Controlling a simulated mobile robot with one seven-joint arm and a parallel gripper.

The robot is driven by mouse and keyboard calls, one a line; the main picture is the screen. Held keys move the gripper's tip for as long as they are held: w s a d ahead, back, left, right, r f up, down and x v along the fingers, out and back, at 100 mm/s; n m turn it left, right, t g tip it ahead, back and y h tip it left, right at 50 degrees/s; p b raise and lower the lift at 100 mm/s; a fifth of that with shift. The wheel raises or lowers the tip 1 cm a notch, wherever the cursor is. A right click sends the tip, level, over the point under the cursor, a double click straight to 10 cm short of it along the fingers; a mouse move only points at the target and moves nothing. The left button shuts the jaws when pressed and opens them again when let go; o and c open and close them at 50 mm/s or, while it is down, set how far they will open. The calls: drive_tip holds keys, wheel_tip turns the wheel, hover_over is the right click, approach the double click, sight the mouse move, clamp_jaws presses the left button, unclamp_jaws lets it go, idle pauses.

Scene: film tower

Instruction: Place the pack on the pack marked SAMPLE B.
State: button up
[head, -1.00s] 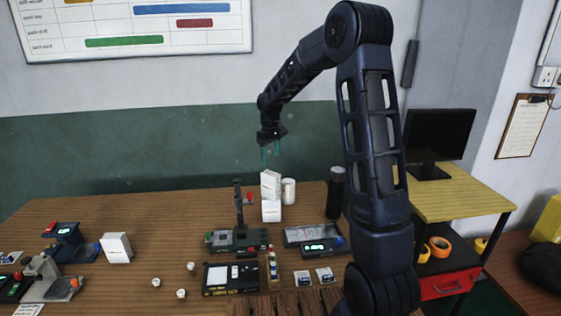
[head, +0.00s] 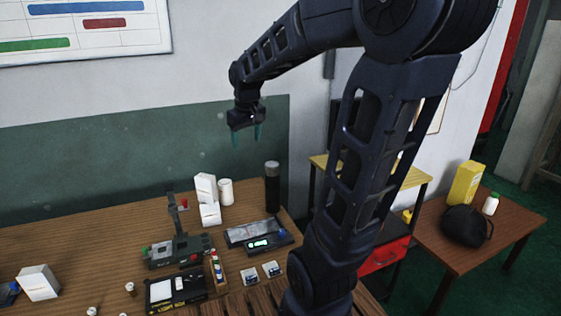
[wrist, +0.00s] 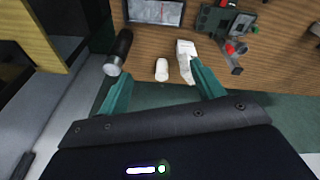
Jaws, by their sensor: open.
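Two white packs stand one on the other at the back of the wooden table. The upper pack (head: 206,187) rests on the lower pack (head: 210,214) and looks slightly turned or tilted on it. No SAMPLE B lettering is legible at this size. The packs also show in the wrist view (wrist: 186,50), where I cannot tell them apart well. My gripper (head: 246,138) is open and empty, in the air above and to the right of the stack, touching nothing. A third white pack (head: 38,282) stands alone on the table's left.
A white cylinder (head: 225,192) stands close beside the stack, and a tall black cylinder (head: 272,188) further right. A device with an upright post (head: 178,240) stands in front. Several small items and a flat tray (head: 258,235) fill the front.

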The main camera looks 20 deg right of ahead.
drive_tip(key=s+d+m+t, duration=0.1)
drive_tip(key=s+d+m, duration=0.1)
drive_tip(key=s, duration=0.6)
drive_tip(key=s+d+f+m, duration=0.1)
drive_tip(key=s+d, duration=0.2)
drive_tip(key=s, duration=0.5)
drive_tip(key=shift+f+m+t, duration=0.3)
drive_tip(key=shift+m+t, duration=0.1)
